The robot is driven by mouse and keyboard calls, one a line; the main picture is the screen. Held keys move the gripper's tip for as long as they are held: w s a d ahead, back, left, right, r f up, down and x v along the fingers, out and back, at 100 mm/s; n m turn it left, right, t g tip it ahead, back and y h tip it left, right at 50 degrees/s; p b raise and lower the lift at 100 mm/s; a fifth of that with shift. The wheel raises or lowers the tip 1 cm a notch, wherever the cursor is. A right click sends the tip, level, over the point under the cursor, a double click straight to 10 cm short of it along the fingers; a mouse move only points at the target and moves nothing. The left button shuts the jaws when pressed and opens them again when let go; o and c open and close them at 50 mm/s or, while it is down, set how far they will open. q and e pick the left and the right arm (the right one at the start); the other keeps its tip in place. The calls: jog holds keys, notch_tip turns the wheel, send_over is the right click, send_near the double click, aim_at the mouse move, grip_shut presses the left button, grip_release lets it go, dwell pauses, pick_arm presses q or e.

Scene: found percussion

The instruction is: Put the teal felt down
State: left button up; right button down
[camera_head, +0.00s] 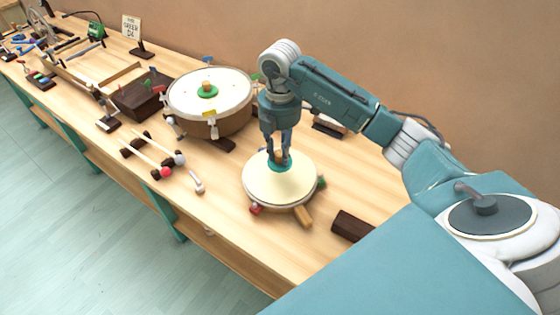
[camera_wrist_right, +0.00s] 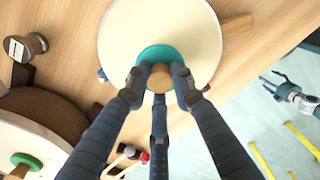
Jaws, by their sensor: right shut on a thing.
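The teal felt (camera_head: 271,164) is a round disc with a wooden knob, at the middle of the small cream drum (camera_head: 262,187). My right gripper (camera_head: 279,160) points down over the drum and is shut on the felt's knob. In the right wrist view the teal disc (camera_wrist_right: 152,53) lies beyond the fingertips (camera_wrist_right: 161,84), over the cream drumhead (camera_wrist_right: 120,35). Whether the felt touches the drumhead I cannot tell. My left gripper (camera_wrist_right: 282,88) shows in the right wrist view, away over the floor, fingers apart and empty.
A larger drum (camera_head: 235,92) with a green disc stands left of the small drum. Mallets (camera_head: 150,152), a small pale-handled tool (camera_head: 197,182) and a dark wooden block (camera_head: 352,226) lie nearby. Bare tabletop (camera_head: 225,215) lies in front of the small drum.

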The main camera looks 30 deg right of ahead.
aim_at(280, 162)
notch_tip(280, 162, down, 4)
jog(key=shift+f+p, duration=0.1)
jog(key=shift+p, duration=0.2)
jog(key=shift+f, duration=0.15)
jog(key=shift+f, duration=0.2)
jog(key=c, duration=1.5)
grip_release()
jog(key=shift+r, duration=0.2)
